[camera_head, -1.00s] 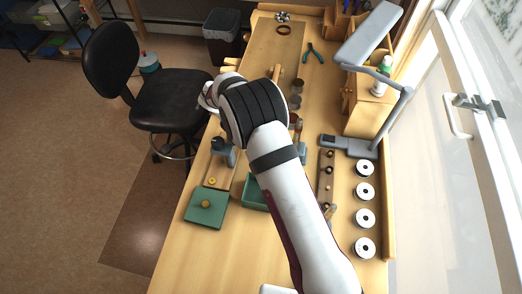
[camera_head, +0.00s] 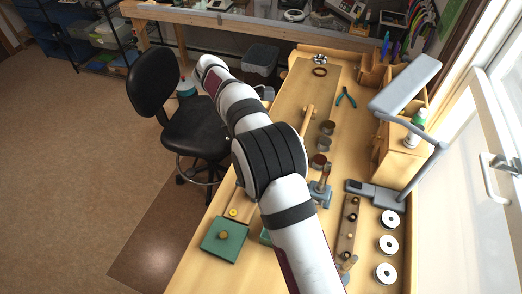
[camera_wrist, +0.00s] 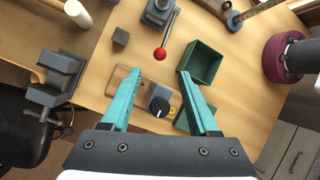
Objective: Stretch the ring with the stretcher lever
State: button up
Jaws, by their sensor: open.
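In the wrist view my gripper (camera_wrist: 160,108) is open, with its two teal fingers spread wide and nothing gripped. A lever with a red ball knob (camera_wrist: 160,54) rises from a grey base (camera_wrist: 157,12) ahead of the fingertips. Between the fingers, below, is a grey block with a black knob (camera_wrist: 158,107) by a wooden board (camera_wrist: 125,82). A small yellow piece (camera_wrist: 172,110), partly hidden, shows beside it. In the head view a small yellow ring (camera_head: 233,212) lies on a wooden strip. My arm hides the gripper and lever in the head view.
A green tray (camera_wrist: 205,61) stands right of the red knob, a dark cube (camera_wrist: 120,37) to its left. A grey clamp (camera_wrist: 52,82) sits at the bench edge. The head view shows a lamp (camera_head: 405,82), white spools (camera_head: 387,245) and a black chair (camera_head: 195,130).

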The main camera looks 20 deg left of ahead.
jog(key=shift+a+r, duration=0.15)
jog(key=shift+r, duration=0.05)
jog(key=shift+c, duration=0.7)
jog(key=d+m+y, duration=0.1)
jog(key=d+m, duration=0.1)
jog(key=d+r+m+g+y, duration=0.1)
jog(key=d+m, duration=0.1)
jog(key=d+m+y, duration=0.2)
jog(key=m, duration=0.1)
jog(key=shift+s+d+r+g, duration=0.15)
jog(key=shift+d+r+g, duration=0.1)
jog(key=shift+d+g, duration=0.15)
jog(key=c, duration=0.5)
jog(key=d+r+m+y, duration=0.1)
jog(key=d+m+y, duration=0.1)
jog(key=m, duration=0.2)
jog(key=d+r+m+t+y, duration=0.1)
jog(key=d+m+y, duration=0.1)
jog(key=m, duration=0.3)
jog(key=s+d+r+m+t+y, duration=0.1)
jog(key=d+m+y, duration=0.1)
jog(key=m, duration=0.3)
jog(key=shift+d+r, duration=0.15)
jog(key=shift+r, duration=0.25)
grip_shut()
jog(key=shift+m+t+y, duration=0.4)
jog(key=shift+m, duration=0.4)
jog(key=x, duration=1.3)
jog(key=shift+f, duration=0.4)
